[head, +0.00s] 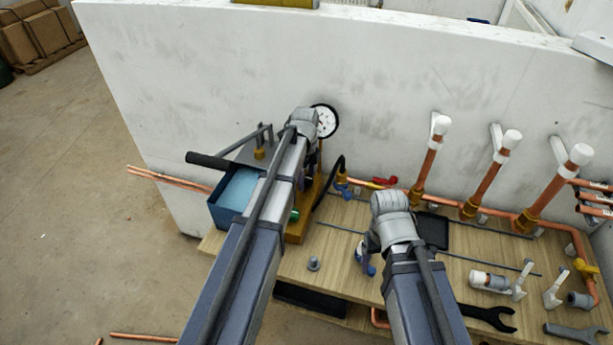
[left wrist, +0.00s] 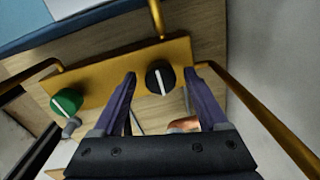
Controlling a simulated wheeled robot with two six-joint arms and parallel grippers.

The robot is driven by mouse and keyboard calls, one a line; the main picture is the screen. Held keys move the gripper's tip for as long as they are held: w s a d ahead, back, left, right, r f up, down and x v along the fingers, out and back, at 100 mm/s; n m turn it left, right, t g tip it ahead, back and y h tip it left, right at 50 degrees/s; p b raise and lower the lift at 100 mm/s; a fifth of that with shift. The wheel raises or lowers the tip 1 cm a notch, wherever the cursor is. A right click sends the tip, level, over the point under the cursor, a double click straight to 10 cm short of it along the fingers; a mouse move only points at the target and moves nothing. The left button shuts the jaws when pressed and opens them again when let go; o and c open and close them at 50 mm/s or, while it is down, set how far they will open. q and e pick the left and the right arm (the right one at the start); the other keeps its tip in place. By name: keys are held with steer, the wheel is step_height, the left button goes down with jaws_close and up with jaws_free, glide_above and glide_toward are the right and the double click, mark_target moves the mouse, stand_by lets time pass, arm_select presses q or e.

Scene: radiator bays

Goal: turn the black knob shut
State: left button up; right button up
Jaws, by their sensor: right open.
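The black knob (left wrist: 158,77) with a white pointer line shows in the left wrist view on a yellow plate (left wrist: 105,80). The line runs nearly along the approach of my fingers. My left gripper (left wrist: 161,74) is open, its fingertips on either side of the knob with gaps visible; I cannot tell how deep they reach. A green knob (left wrist: 66,101) sits to the left on the same plate. In the head view my left arm hides the black knob and the left fingers. My right gripper (head: 366,262) is open over the bench, its fingers partly hidden.
A blue water box (head: 232,190) with a pump handle and a round gauge (head: 326,121) stand around my left arm. Copper pipes with white caps (head: 512,138) rise at the right. Wrenches (head: 487,317) and fittings lie on the wooden bench (head: 340,255).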

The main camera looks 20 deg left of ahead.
mark_target(306, 178)
arm_select(q)
steer(key=shift+r, duration=0.15)
step_height(306, 178, up, 8)
steer(key=p, duration=0.8)
steer(key=shift+s+f, duration=0.15)
steer(key=shift+f, duration=0.05)
steer(key=s+d+n, duration=0.6)
steer(key=s+n, duration=0.2)
steer(key=s, duration=0.4)
steer(key=s+d+n+y, duration=0.1)
steer(key=s+d+n, duration=0.6)
steer(key=s, duration=0.5)
steer(key=shift+d+n+g, duration=0.3)
steer(key=shift+n, duration=0.5)
